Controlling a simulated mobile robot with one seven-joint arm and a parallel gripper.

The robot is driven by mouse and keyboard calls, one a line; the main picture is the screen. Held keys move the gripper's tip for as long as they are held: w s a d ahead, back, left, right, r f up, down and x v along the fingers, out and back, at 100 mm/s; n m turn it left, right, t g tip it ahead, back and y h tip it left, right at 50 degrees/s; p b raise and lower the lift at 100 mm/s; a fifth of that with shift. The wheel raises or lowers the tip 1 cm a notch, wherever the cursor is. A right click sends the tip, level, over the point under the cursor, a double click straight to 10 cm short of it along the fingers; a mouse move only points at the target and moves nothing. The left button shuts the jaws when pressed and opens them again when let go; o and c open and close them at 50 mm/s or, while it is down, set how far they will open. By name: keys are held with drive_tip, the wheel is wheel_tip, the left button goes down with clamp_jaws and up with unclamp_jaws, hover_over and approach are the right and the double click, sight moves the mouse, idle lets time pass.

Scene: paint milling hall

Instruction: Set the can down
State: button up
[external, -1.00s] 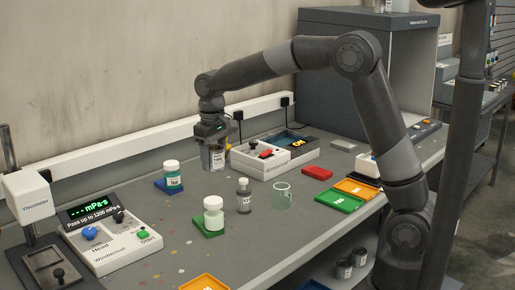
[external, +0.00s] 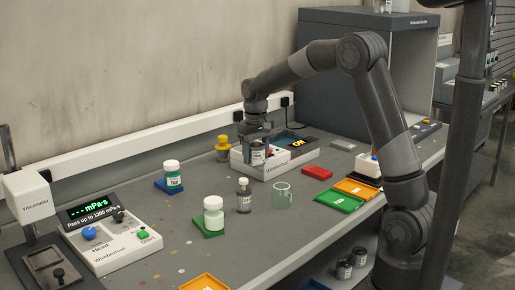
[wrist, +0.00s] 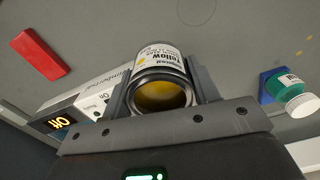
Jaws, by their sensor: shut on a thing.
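The can (external: 258,157) is a small grey metal tin with a pale label. In the wrist view the can (wrist: 157,62) shows the word "Yellow" and a yellow inside at its open end. My gripper (external: 257,148) is shut on the can, with a finger on each side of it. In the external view the can is in front of the left part of the white Wimbertual device (external: 262,170). I cannot tell whether the can touches the device or hangs above it.
A red block (external: 317,173) and orange tray (external: 356,189) lie right. Bare bench shows between them.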

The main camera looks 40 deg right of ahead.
sight(225, 208)
drive_tip(key=shift+m, duration=0.7)
drive_tip(key=a+f, duration=0.1)
drive_tip(key=f, duration=0.1)
drive_tip(key=a+f, duration=0.1)
drive_tip(key=f, duration=0.1)
drive_tip(key=a+f, duration=0.1)
drive_tip(key=f, duration=0.1)
drive_tip(key=shift+w+a+f, duration=0.1)
drive_tip(key=shift+w+f, duration=0.1)
drive_tip(key=shift+w, duration=0.05)
drive_tip(key=s+a+r+n, duration=0.2)
drive_tip(key=a+r+n, duration=0.3)
drive_tip(key=a+r, duration=0.85)
drive_tip(key=shift+n, duration=0.3)
drive_tip(key=f, duration=0.5)
drive_tip(key=d+f, duration=0.1)
drive_tip(key=f, duration=1)
drive_tip(key=shift+s+d+f, duration=0.2)
drive_tip(key=shift+d+f, duration=0.05)
drive_tip(key=shift+d, duration=0.05)
drive_tip(key=shift+f, duration=0.1)
drive_tip(key=o, duration=1.1)
